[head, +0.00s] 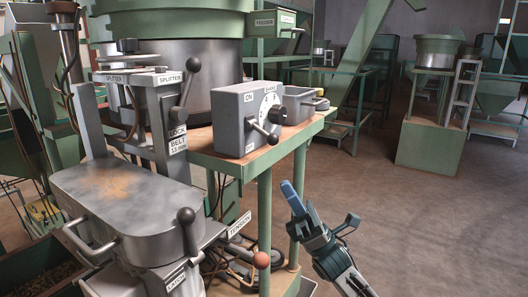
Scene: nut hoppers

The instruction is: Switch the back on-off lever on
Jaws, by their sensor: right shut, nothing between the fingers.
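A grey control box (248,118) stands on the green-framed bench at the picture's centre. Its front has an "ON" label, a dial under a "SHAKE" label, and a small lever (262,133) with a dark knob, pointing down and right. My left gripper is out of view.
Ball-topped levers stand by the splitter (186,82) and the latch (187,232). A red-brown knob (261,260) is low by the bench leg. A grey tray (300,104) sits beside the box. A green feeder box (273,22) is behind.

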